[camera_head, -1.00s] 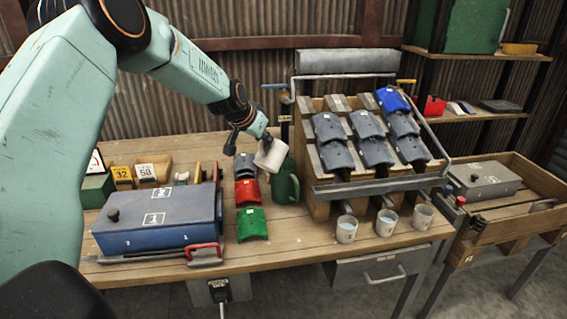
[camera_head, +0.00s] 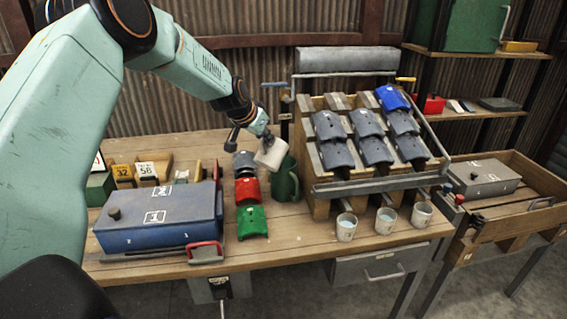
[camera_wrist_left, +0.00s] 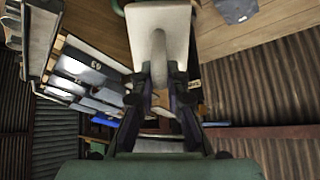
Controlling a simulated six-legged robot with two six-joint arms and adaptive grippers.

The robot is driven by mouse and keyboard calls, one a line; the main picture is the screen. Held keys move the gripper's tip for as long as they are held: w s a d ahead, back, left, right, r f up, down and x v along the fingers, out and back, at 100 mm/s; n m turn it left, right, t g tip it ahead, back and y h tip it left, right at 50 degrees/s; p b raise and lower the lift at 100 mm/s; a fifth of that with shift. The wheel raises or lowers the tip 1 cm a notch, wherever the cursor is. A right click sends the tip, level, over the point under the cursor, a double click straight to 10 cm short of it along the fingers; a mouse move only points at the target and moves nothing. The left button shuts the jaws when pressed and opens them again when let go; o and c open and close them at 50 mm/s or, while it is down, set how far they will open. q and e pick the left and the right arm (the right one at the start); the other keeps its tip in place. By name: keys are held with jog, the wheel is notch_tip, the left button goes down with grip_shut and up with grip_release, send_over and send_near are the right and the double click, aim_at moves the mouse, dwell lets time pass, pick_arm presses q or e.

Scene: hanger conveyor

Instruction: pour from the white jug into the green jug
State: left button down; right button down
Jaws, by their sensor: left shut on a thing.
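The white jug (camera_head: 270,153) is held tilted in my left gripper (camera_head: 256,134), above and beside the green jug. In the left wrist view the white jug (camera_wrist_left: 158,25) shows at the top, with its handle between the fingers of my left gripper (camera_wrist_left: 157,88). The green jug (camera_head: 287,182) stands upright on the workbench, just below and to the right of the white jug. The white jug hides part of its top. I cannot tell whether liquid is flowing. My right gripper is not in view.
The wooden rack (camera_head: 320,205) with grey and blue curved pieces stands right of the green jug. Red (camera_head: 248,188) and green (camera_head: 252,222) pieces lie to its left, near a blue box (camera_head: 160,220). Three cups (camera_head: 385,221) stand along the bench's front edge.

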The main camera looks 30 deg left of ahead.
pick_arm(q)
jog(key=shift+w+r+p, duration=0.15)
jog(key=shift+w+p, duration=0.05)
jog(key=shift+p, duration=0.15)
jog(key=shift+w+g+p, duration=0.2)
jog(key=shift+g+p, duration=0.3)
jog(key=shift+p, duration=0.15)
dwell(0.6)
jog(key=shift+w+r+g+p, duration=0.1)
jog(key=shift+w+g+p, duration=0.3)
jog(key=shift+p, duration=0.15)
jog(key=shift+w+g, duration=0.1)
jog(key=shift+g, duration=0.2)
dwell(0.4)
jog(key=shift+w+a+p, duration=0.1)
jog(key=shift+w+p, duration=0.15)
jog(key=shift+p, duration=0.05)
jog(key=shift+w+g, duration=0.25)
jog(key=shift+g, duration=0.25)
